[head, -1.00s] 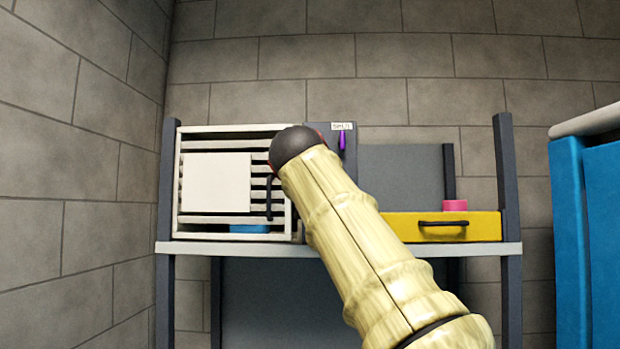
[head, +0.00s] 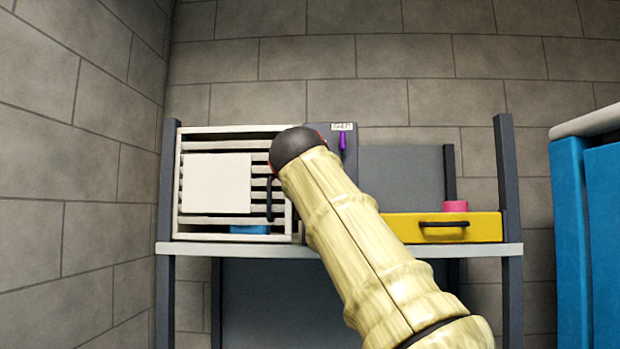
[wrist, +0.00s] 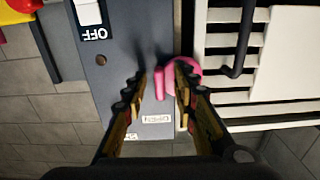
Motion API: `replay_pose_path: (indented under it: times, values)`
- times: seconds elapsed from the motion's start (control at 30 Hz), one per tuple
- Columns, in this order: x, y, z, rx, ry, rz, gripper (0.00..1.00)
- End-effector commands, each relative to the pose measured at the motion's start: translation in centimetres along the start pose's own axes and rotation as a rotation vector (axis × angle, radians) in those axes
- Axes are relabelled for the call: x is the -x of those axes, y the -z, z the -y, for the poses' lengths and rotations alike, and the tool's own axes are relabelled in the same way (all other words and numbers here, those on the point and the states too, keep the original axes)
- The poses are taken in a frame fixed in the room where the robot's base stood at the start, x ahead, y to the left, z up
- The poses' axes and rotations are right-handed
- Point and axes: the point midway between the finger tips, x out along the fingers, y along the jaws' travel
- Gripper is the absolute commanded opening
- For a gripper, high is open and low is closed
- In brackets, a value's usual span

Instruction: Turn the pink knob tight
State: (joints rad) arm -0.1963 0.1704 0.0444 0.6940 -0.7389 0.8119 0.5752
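The pink knob (wrist: 159,82) shows in the wrist view on the grey panel beside the white slatted front. Its straight part lies between the two fingers of my gripper (wrist: 160,85), and a curved pink part shows behind the right finger. My gripper is open around it, with a visible gap on the left side; whether the right finger touches it I cannot tell. In the head view my arm hides the knob and the gripper.
The grey panel (wrist: 110,70) bears an OFF switch (wrist: 88,14) and a small label (wrist: 157,118). A dark handle (wrist: 241,40) is on the slatted front. In the head view, a purple lever (head: 342,140), yellow drawer (head: 400,226) and pink cylinder (head: 455,206) stand right of it.

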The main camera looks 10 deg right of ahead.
Motion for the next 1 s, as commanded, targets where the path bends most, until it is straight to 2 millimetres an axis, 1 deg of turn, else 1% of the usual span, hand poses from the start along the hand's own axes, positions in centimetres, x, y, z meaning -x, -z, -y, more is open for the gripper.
replay_pose_path:
  times: [0.13,0.27,0.6,0.8,0.9,1.0]
  values:
    - [0.7,0.0,0.1,0.002,0.001,0.0,0.28]
    - [2.2,0.1,0.0,0.0,0.001,0.0,0.28]
    - [8.0,0.0,0.1,0.001,0.003,0.0,0.28]
    - [10.7,0.0,0.1,0.0,0.003,0.0,0.28]
    - [11.5,-0.1,0.1,0.001,0.002,0.001,0.28]
    - [11.8,-0.1,0.1,0.0,0.0,0.001,0.28]
